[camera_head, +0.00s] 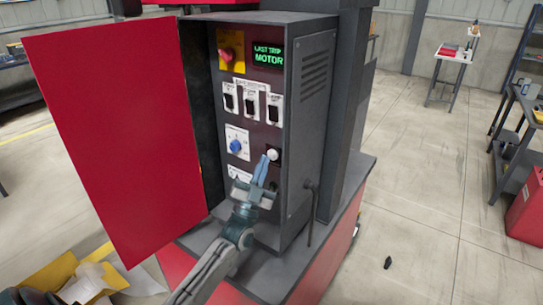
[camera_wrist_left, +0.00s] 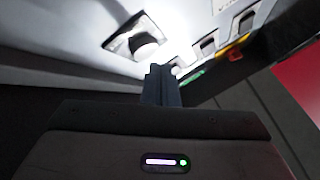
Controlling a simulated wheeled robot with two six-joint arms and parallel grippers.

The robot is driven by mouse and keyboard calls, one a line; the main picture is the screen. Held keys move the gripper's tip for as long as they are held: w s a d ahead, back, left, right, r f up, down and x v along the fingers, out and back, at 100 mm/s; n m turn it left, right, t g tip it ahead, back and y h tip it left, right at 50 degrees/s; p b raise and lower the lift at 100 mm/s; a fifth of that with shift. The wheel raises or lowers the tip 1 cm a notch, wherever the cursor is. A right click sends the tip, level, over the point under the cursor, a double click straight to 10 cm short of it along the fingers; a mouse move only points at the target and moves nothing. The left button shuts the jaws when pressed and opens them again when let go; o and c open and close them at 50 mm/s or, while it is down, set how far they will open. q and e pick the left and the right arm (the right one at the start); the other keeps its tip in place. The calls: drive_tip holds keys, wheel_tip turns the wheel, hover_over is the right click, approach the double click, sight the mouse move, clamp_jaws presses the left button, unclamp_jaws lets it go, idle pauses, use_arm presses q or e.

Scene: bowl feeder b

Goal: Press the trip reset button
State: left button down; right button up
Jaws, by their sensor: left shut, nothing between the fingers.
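The control panel (camera_head: 260,105) sits inside an open grey cabinet (camera_head: 309,120). A white round button (camera_head: 273,154) on a dark square plate is low on the panel's right side. Its label cannot be read. It also shows in the left wrist view, pale on its square plate (camera_wrist_left: 146,45). My left gripper (camera_head: 263,160) is shut and empty, its blue-grey fingertips just left of and below the button in the head view. In the left wrist view the fingertips (camera_wrist_left: 158,72) lie below and slightly right of the button; contact cannot be confirmed. My right gripper is out of view.
The red door (camera_head: 115,130) stands open on the left. The panel also has a green display (camera_head: 268,54) reading LAST TRIP MOTOR, a red knob on yellow (camera_head: 228,57), black switches (camera_head: 250,104) and a blue knob (camera_head: 236,146).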

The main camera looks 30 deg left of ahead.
use_arm(q)
drive_tip(key=shift+w, duration=0.15)
idle(0.3)
drive_tip(key=shift+w, duration=0.3)
drive_tip(key=shift+w+b, duration=0.3)
drive_tip(key=shift+w, duration=0.05)
idle(0.6)
drive_tip(key=shift+s, duration=0.1)
drive_tip(key=shift+s+p, duration=0.6)
drive_tip(key=shift+s, duration=0.15)
